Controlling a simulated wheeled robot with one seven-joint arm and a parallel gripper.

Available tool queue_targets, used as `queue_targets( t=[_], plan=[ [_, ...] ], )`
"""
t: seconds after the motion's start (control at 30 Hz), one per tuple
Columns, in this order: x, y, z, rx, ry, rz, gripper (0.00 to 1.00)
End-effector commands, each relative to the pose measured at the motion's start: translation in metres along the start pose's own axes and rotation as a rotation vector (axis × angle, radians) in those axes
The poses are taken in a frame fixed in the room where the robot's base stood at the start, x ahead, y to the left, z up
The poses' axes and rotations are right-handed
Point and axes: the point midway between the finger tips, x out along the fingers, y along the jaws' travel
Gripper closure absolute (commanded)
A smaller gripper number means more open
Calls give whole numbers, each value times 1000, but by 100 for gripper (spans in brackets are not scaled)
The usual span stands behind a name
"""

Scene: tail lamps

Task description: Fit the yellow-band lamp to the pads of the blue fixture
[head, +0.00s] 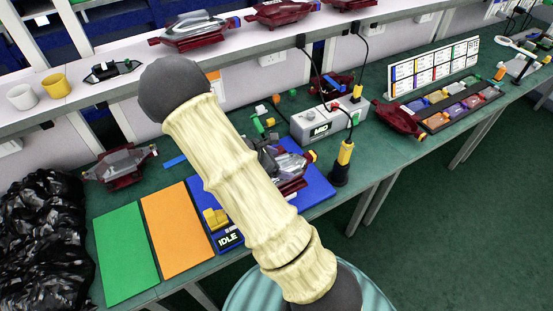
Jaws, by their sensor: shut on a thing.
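The blue fixture (318,188) is a flat blue plate on the green bench, with a yellow clamp-like part (215,218) and a display reading IDLE (229,240) at its near left. A lamp with a dark red housing and clear lens (292,172) is over the plate, beside my forearm. My dark gripper (268,155) shows only in part behind my cream-sleeved arm and is shut at this lamp's left end. My arm hides the middle of the plate, the pads and part of the lamp.
Green (125,250) and orange (177,230) mats lie left of the fixture. Other lamps stand at left (120,166), right (398,118) and on the white shelf (195,32).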

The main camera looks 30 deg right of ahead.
Motion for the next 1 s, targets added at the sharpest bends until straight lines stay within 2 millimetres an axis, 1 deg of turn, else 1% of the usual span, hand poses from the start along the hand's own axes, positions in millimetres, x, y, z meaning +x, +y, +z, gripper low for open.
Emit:
queue_targets(
  t=[0.23,0.43,0.5,1.0],
  plan=[
    [-1,0,2,0,-1,-1,59],
    [-5,1,7,-5,-5,-13,59],
    [4,0,-3,-6,-5,-13,59],
    [34,-1,-33,-6,-5,-13,59]
  ],
)
